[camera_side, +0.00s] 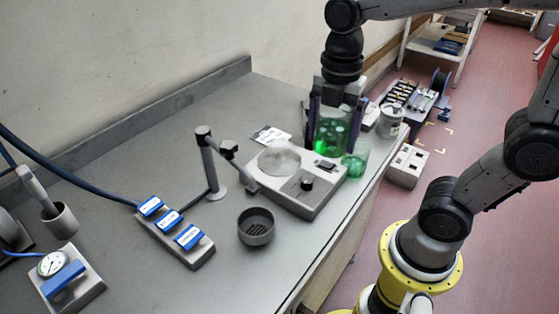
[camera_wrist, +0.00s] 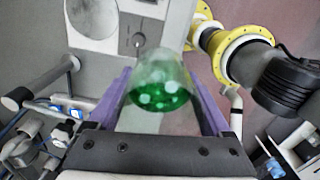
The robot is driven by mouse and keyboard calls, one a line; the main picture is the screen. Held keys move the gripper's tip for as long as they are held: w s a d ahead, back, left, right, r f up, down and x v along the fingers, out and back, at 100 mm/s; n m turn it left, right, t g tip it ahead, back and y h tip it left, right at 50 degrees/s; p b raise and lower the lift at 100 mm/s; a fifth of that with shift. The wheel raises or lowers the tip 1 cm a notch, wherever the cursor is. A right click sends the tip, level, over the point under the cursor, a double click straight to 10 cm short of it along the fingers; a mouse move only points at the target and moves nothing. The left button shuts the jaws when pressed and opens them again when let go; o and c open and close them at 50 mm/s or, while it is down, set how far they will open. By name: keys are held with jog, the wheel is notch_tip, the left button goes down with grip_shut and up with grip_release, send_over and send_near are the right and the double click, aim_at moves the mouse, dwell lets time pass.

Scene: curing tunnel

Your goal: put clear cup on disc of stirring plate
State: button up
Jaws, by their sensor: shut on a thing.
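The clear cup (camera_side: 332,139) has green contents and is held upright between the purple fingers of my gripper (camera_side: 335,125). In the wrist view the cup (camera_wrist: 160,82) sits between both fingers of my gripper (camera_wrist: 161,92), which is shut on it. The stirring plate (camera_side: 312,200) is a pale box with a dark knob on the bench. Its round disc (camera_side: 279,160) lies to the left of the cup in the side view. The disc (camera_wrist: 94,17) is at the top left in the wrist view. The cup is at the plate's back right, apart from the disc.
Another clear, green-tinted vessel (camera_side: 354,166) is right beside the plate. A stand with a clamp (camera_side: 210,165) rises left of the plate. A dark round cup (camera_side: 256,226) and a block with blue switches (camera_side: 176,232) are in front. A white jar (camera_side: 390,122) stands behind right.

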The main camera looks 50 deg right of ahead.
jog(key=shift+w+d+f+m, duration=0.1)
jog(key=shift+w+d+m, duration=0.2)
jog(key=shift+d, duration=0.25)
jog(key=shift+w+d+f+m, duration=0.1)
jog(key=shift+w+d+m, duration=0.1)
jog(key=shift+w+d, duration=0.3)
jog(key=shift+d+f, duration=0.15)
jog(key=shift+d, duration=0.15)
send_over(279, 161)
jog(key=f, duration=0.9)
jog(key=shift+s+f, duration=0.15)
jog(key=shift+s, duration=0.2)
jog(key=shift+w+f, duration=0.2)
jog(key=shift+f, duration=0.75)
jog(key=shift+w+f, duration=0.15)
jog(key=shift+f, duration=0.8)
jog(key=shift+f, duration=0.15)
jog(key=o, duration=1.3)
